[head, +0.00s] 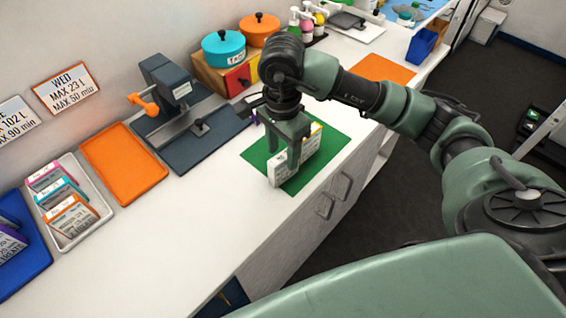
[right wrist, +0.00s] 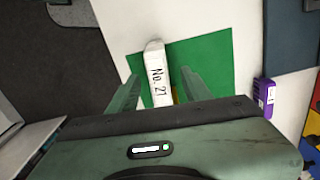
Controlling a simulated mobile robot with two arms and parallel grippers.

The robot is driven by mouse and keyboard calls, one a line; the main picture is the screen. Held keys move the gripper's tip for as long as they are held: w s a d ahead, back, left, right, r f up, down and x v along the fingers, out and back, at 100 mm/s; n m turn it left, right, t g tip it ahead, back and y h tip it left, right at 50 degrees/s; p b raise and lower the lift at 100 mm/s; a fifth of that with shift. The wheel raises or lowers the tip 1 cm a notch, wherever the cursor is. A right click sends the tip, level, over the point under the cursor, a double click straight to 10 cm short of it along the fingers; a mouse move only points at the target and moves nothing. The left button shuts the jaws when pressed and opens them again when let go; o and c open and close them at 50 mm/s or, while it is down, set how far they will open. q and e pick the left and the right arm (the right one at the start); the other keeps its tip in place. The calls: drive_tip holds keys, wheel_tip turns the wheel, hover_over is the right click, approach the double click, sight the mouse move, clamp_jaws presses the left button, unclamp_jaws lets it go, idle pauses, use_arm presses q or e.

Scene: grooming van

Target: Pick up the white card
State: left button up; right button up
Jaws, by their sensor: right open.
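The white card (head: 311,144) stands upright on the green mat (head: 262,158) near the counter's front edge. In the right wrist view the white card (right wrist: 156,72) shows a narrow white face marked "No. 21". My right gripper (head: 284,156) is over the card with its fingers pointing down. In the right wrist view its two open fingers (right wrist: 160,88) stand on either side of the card. Part of the card is hidden by the fingers and palm. I cannot tell whether either finger touches it. My left gripper is not in view.
Left of the mat is a dark press with an orange handle (head: 143,104). Further left are an orange tray (head: 124,183) and a white tray (head: 101,230) with boxes. Behind stand a blue pot (head: 223,52) and an orange pot (head: 258,31). The front left counter is bare.

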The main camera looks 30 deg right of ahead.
sight(282, 166)
wheel_tip(282, 166, down, 5)
drive_tip(key=shift+s+a+r+p, duration=0.1)
drive_tip(key=shift+s+r+p, duration=0.1)
drive_tip(key=shift+p, duration=0.7)
drive_tip(key=shift+w+f, duration=0.1)
drive_tip(key=shift+f, duration=0.2)
clamp_jaws()
drive_tip(key=shift+r, duration=0.1)
